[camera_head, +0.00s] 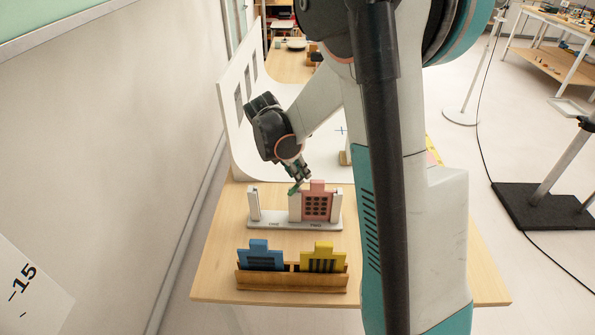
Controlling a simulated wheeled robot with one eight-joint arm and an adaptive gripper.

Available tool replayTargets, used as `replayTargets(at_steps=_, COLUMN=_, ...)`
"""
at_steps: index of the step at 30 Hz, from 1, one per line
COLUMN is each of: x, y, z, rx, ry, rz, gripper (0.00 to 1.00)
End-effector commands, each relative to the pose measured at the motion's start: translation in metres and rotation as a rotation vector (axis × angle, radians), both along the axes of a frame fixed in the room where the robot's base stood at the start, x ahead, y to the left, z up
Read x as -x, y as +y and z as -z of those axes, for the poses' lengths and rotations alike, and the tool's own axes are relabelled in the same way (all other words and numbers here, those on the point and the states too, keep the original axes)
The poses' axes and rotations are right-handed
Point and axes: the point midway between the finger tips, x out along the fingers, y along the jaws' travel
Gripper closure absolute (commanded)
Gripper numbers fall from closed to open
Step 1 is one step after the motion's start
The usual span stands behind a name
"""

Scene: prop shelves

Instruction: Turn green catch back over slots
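A white stand (295,222) marked ONE and TWO rests on the wooden table, with upright white posts. A pink plate with dark round holes (317,204) stands upright in slot TWO. Slot ONE, on the left, shows no plate. The small green catch (293,190) is at the top of the middle post, beside the pink plate's upper left. It looks tilted, but its exact angle is too small to tell. My gripper (299,180) points down just above the catch. Whether its fingers touch the catch or are closed on it cannot be made out.
A wooden rack (291,282) in front of the stand holds a blue plate (260,257) and a yellow plate (323,259). A white curved panel (238,105) stands behind at the left. The table (215,265) is bare to the left. My arm hides much of the right side.

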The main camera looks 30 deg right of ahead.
Motion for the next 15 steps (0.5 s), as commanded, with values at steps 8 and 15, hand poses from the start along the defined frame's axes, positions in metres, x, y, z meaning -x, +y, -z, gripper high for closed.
replayTargets(at_steps=8, x=0.0, y=0.0, z=-0.0001, rx=0.0, ry=0.0, rz=-0.001, gripper=0.69)
replayTargets(at_steps=15, x=0.0, y=0.0, z=-0.0001, rx=0.0, ry=0.0, rz=-0.005, gripper=0.69)
